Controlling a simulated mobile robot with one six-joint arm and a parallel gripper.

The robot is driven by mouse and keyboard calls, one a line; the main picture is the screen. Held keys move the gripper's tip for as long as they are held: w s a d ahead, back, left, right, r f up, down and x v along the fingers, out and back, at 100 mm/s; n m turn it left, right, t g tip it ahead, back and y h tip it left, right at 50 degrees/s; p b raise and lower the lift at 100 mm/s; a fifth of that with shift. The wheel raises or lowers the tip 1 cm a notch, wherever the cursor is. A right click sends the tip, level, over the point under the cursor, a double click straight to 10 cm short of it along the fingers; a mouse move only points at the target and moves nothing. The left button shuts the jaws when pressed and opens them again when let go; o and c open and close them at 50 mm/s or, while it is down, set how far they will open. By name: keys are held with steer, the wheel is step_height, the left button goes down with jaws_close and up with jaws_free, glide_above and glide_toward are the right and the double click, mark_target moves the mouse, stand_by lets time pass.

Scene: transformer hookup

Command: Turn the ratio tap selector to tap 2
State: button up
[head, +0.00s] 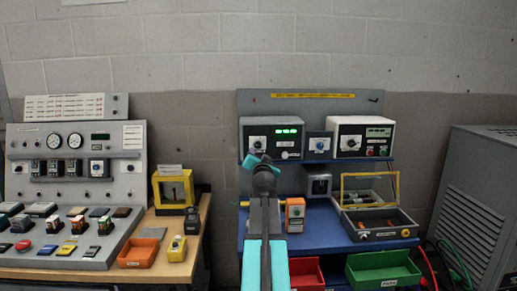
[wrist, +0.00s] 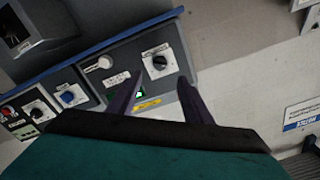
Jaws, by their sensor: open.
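A black rotary knob on a pale dial plate, seemingly the ratio tap selector, sits on the left instrument box (head: 288,143) on the shelf. My gripper (head: 257,160) is in front of that box and hides part of its lower front. In the wrist view the black knob (wrist: 158,62) shows just past the fingertips, between their lines. My gripper's dark fingers (wrist: 160,78) are open, with nothing between them. They look apart from the knob. The knob's tap marks are too small to read.
The same box has a green display (wrist: 140,95) and a pale knob (wrist: 97,63). A blue-knob box (head: 319,145) and a right instrument box (head: 361,138) stand beside it. Below are an orange device (head: 295,215), an open-lidded case (head: 378,227) and red and green bins.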

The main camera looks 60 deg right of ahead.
mark_target(258, 147)
steer(key=shift+p+x, duration=1.1)
steer(key=shift+x, duration=4.4)
steer(key=c, duration=1)
